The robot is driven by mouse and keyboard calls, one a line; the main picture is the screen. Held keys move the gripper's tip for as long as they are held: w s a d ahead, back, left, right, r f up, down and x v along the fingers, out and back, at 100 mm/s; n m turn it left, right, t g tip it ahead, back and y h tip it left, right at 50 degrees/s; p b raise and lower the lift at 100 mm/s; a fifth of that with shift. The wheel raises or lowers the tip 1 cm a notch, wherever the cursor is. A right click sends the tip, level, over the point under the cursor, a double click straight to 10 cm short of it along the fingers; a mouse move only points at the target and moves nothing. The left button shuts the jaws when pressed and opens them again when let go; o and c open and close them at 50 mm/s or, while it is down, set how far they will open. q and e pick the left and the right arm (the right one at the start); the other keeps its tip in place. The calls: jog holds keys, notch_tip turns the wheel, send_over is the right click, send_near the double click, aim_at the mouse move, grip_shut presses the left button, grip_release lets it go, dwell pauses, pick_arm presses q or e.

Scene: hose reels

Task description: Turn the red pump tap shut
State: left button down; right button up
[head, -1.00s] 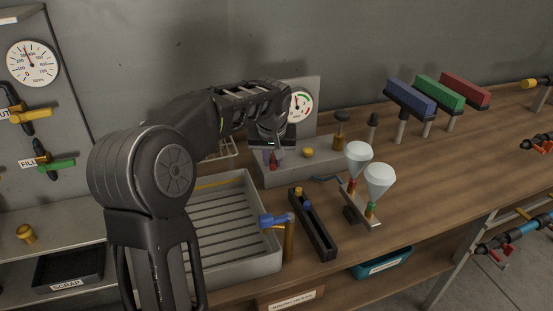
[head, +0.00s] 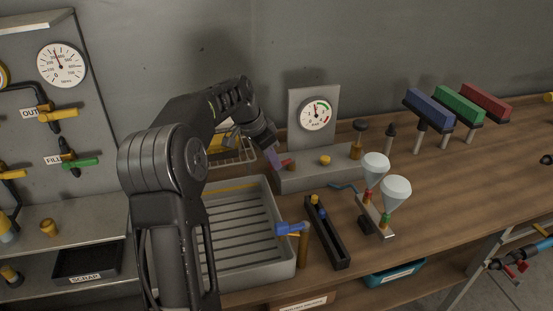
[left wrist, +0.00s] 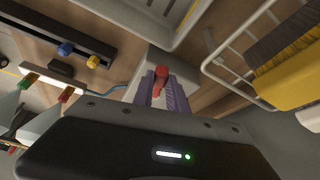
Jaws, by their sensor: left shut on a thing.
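The pump is a grey block (head: 300,180) at the back of the bench, with a round gauge (head: 316,116) on an upright plate behind it. The red pump tap (head: 288,162) is at the block's left end. My left gripper (head: 274,159) reaches it from the upper left, tilted, and its purple fingers are shut on the tap. In the left wrist view the red tap (left wrist: 160,78) sits between the two purple fingers. Part of the tap is hidden by the fingers. My right gripper is not in view.
A grey ribbed tray (head: 284,262), a blue-handled tap (head: 289,229) and two funnels (head: 396,192) are nearer the front.

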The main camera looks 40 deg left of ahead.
pick_arm(q)
jog(key=a+m+p, duration=0.1)
jog(key=w+a+m+h+p, duration=0.1)
jog(key=m, duration=0.1)
jog(key=shift+r+g, duration=0.1)
jog(key=shift+g, duration=0.2)
jog(key=shift+m, duration=0.3)
jog(key=c, duration=1.3)
grip_release()
jog(key=shift+d, duration=0.1)
jog(key=v, duration=0.7)
jog(key=shift+s+r, duration=0.1)
jog(key=shift+r, duration=0.2)
